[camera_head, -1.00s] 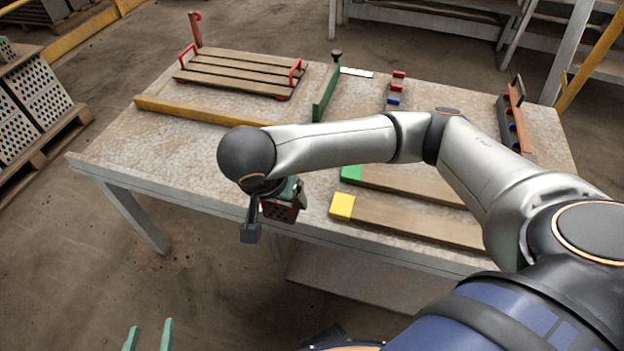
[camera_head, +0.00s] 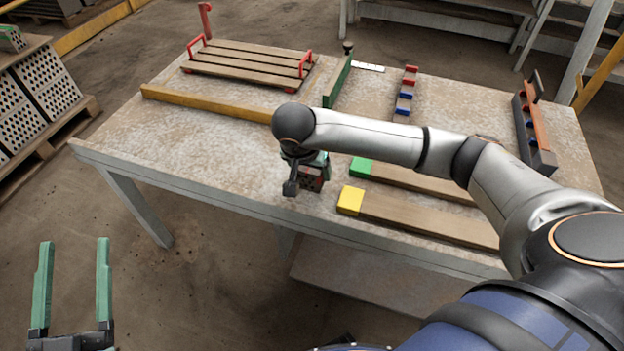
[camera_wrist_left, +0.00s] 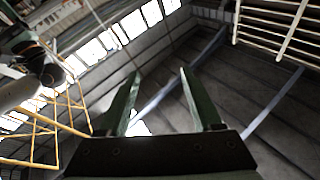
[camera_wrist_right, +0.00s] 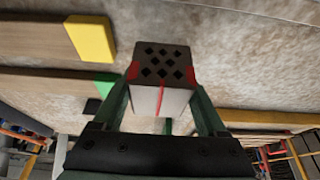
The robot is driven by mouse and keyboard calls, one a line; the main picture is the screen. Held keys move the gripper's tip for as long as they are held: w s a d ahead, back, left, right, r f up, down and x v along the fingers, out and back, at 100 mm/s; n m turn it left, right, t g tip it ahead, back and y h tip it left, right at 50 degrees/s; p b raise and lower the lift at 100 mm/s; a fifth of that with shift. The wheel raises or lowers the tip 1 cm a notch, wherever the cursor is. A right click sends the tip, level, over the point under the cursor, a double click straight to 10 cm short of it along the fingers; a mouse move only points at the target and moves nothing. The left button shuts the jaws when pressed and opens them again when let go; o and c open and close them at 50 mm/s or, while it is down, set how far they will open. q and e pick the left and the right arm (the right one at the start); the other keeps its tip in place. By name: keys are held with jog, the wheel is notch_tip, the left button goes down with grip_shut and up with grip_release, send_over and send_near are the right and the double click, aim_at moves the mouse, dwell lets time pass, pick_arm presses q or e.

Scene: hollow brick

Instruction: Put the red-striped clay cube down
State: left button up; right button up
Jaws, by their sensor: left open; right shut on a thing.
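The red-striped clay cube (camera_wrist_right: 162,68) is dark with several holes in its face and red marks at its sides; a pale face with a red stripe also shows. My right gripper (camera_wrist_right: 165,95) is shut on it. In the head view the cube (camera_head: 312,178) is at the table's front edge, below my right wrist, partly hidden by the gripper. I cannot tell whether it touches the table. My left gripper (camera_head: 72,265) is open and empty, low at the left, away from the table; its fingers (camera_wrist_left: 157,95) also show in the left wrist view.
The table (camera_head: 220,150) holds a yellow-ended board (camera_head: 420,218), a green-ended board (camera_head: 420,182), a slatted rack with red handles (camera_head: 245,68), a yellow bar (camera_head: 205,103) and a green upright piece (camera_head: 338,82). Bare tabletop lies left of the cube.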

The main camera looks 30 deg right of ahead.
aim_at(312, 179)
jog(key=x, duration=0.3)
jog(key=shift+s+a+f+b, duration=0.2)
jog(key=shift+f+b, duration=0.05)
jog(key=shift+b, duration=0.15)
pick_arm(q)
jog(key=r, duration=0.1)
jog(key=s+r+m+t+h, duration=0.1)
jog(key=r, duration=0.1)
jog(key=s+r+m+h, duration=0.1)
jog(key=shift+d+r, duration=0.25)
jog(key=shift+r, duration=0.1)
pick_arm(e)
jog(key=shift+f, duration=0.2)
pick_arm(q)
jog(key=shift+s, duration=0.1)
jog(key=shift+s+r+t+h, duration=0.2)
jog(key=shift+r+t+h, duration=0.1)
jog(key=shift+h, duration=0.2)
pick_arm(e)
jog(key=shift+f, duration=0.1)
jog(key=o, duration=1.3)
jog(key=shift+c, duration=0.2)
pick_arm(q)
jog(key=shift+r+m, duration=0.15)
jog(key=shift+m, duration=0.15)
pick_arm(e)
jog(key=shift+o, duration=0.2)
